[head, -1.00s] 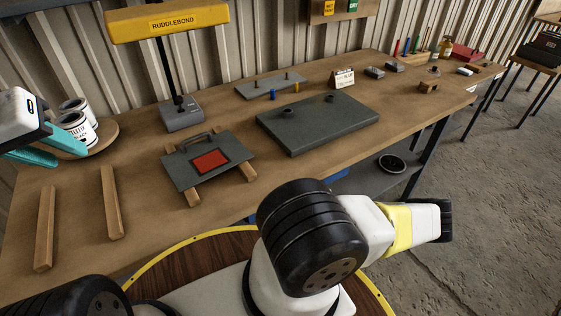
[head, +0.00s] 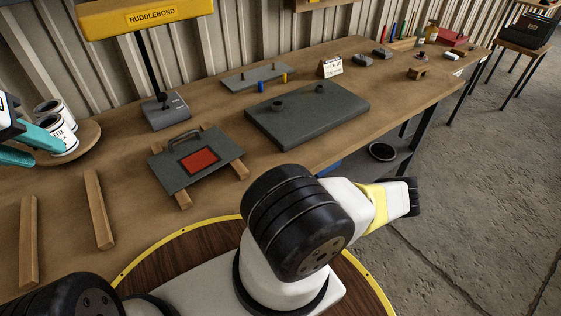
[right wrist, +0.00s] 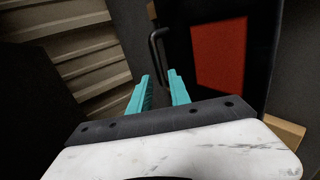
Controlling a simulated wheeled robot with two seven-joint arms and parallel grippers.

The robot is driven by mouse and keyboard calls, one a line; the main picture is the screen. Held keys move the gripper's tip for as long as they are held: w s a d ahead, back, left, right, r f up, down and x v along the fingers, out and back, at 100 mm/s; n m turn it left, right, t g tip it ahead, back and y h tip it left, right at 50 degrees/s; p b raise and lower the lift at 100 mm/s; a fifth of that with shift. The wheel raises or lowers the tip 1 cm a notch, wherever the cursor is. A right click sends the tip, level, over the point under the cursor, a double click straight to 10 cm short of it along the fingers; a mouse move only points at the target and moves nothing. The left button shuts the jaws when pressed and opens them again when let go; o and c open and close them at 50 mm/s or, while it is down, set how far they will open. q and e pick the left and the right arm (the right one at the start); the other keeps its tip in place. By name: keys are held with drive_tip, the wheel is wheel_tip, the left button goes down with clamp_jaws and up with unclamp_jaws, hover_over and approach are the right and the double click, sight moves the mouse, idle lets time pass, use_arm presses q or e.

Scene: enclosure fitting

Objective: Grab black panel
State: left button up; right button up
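A dark panel (head: 215,174) with a red square and a bar handle (head: 184,136) lies on two wooden strips on the bench. In the right wrist view the panel (right wrist: 261,70) looks almost black, with its red patch on the right and its handle (right wrist: 155,55) just beyond the fingertips. My right gripper (right wrist: 160,75) has its two teal fingers apart, with nothing between them. Its fingers do not show in the head view. My left gripper (head: 36,152) is at the far left edge, partly cut off, its teal fingers apart near the white cans (head: 62,135).
A thick dark slab (head: 315,118) with two knobs lies right of the panel. A lamp with a yellow head (head: 150,17) stands behind. Two bare wooden strips (head: 98,210) lie at left. A thin plate (head: 250,76) with pegs lies at the back.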

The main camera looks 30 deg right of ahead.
drive_tip(key=shift+x, duration=2.1)
clamp_jaws()
